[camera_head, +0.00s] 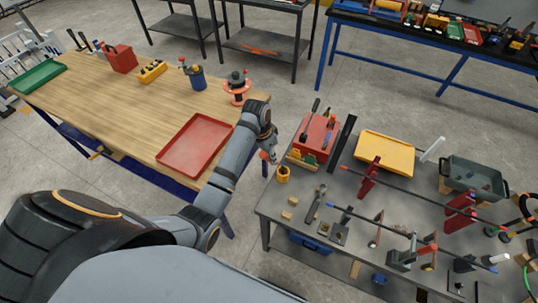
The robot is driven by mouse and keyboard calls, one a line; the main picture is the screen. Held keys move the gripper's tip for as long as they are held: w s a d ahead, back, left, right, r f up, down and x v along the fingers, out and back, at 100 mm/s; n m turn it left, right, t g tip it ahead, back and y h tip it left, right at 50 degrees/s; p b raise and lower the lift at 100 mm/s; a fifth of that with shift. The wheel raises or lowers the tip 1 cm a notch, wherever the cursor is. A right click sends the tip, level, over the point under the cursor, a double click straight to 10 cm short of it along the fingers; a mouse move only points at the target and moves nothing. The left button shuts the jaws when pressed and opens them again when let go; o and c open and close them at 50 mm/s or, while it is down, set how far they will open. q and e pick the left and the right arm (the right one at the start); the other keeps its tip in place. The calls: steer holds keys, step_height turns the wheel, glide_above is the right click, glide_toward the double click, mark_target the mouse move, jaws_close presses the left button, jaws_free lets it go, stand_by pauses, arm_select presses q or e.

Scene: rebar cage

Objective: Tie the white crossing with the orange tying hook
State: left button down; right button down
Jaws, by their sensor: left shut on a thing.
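My left gripper (268,151) hangs past the right edge of the wooden table, near the grey bench's left side. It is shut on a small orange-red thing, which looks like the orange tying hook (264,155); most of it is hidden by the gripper. On the grey bench, dark rods (375,220) run across red and dark supports. White shows at a rod end (497,259) at the lower right, but I cannot make out the white crossing for sure. My right gripper is not in view.
The wooden table holds a red tray (197,145), a green tray (38,77) and a blue cup (197,79). The grey bench (275,207) also carries a red toolbox (317,139), a yellow tray (384,152) and a grey bin (473,178). A floor gap separates table and bench.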

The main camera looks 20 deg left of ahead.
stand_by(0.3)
arm_select(q)
step_height(320, 180, up, 3)
steer(key=shift+r+p, duration=0.1)
steer(key=shift+p, duration=0.95)
steer(key=shift+r+b, duration=0.2)
steer(key=shift+b, duration=0.1)
steer(key=shift+r, duration=1.75)
